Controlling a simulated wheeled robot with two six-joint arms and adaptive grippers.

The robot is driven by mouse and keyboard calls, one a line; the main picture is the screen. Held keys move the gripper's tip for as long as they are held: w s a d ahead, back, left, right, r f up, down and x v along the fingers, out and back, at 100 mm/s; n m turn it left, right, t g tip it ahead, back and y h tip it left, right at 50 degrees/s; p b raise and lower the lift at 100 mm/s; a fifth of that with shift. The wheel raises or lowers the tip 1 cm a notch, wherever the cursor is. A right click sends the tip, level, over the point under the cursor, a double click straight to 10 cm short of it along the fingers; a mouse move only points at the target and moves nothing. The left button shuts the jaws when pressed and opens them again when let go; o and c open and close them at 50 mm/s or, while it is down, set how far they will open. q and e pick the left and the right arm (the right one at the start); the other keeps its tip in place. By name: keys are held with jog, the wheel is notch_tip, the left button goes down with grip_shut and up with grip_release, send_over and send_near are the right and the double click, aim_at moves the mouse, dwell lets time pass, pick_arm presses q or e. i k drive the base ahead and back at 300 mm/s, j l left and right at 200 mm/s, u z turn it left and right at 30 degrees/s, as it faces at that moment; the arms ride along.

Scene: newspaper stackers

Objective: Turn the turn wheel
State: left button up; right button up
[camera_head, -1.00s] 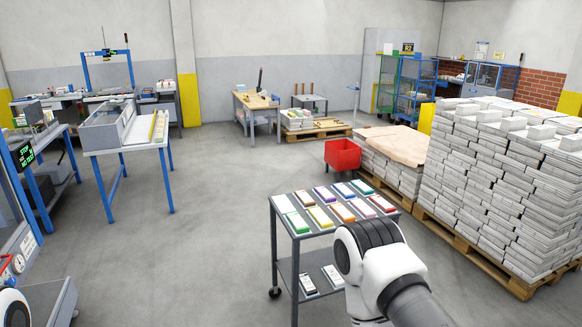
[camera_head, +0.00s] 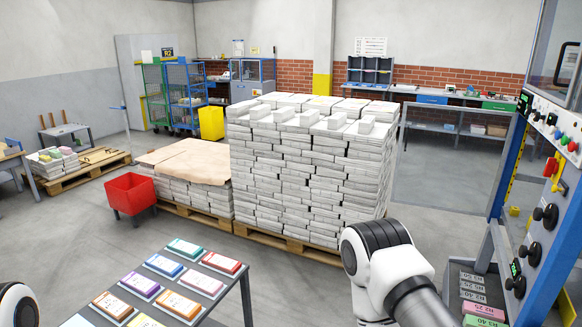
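Several black round knobs or handwheels sit on the blue-framed machine panel at the right edge, among them an upper one (camera_head: 545,215), a middle one (camera_head: 530,253) and a lower one (camera_head: 515,285). I cannot tell which of them is the turn wheel. Part of my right arm, white and black, shows at the lower middle, left of the panel and apart from it in the picture. Its gripper is not visible. Only a small white piece of my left arm shows in the bottom left corner, and its gripper is also out of view.
A trolley with coloured packs (camera_head: 203,282) stands at the lower left, close in front. A tall stack of newspaper bundles (camera_head: 310,165) on a pallet fills the middle. A red bin (camera_head: 130,192) stands left of it. Open floor (camera_head: 440,230) lies between stack and machine.

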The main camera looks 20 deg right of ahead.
aim_at(534, 253)
jog(key=i+l+z, duration=0.2)
jog(key=i, duration=0.2)
jog(key=i+l+z, duration=0.15)
jog(key=i, duration=0.3)
jog(key=i+l+z, duration=0.2)
jog(key=i, duration=0.25)
jog(key=i+u, duration=0.25)
jog(key=u, duration=0.15)
jog(key=i+u, duration=0.4)
jog(key=i+l+u, duration=0.15)
jog(key=u, duration=1)
jog(key=l+u, duration=0.1)
jog(key=u, duration=0.75)
jog(key=i+l+u, duration=0.1)
jog(key=u, duration=0.7)
jog(key=l+u, duration=0.1)
jog(key=u, duration=1.55)
jog(key=k+u, duration=0.1)
jog(key=u, duration=1.55)
jog(key=k+u, duration=0.1)
jog(key=u, duration=0.7)
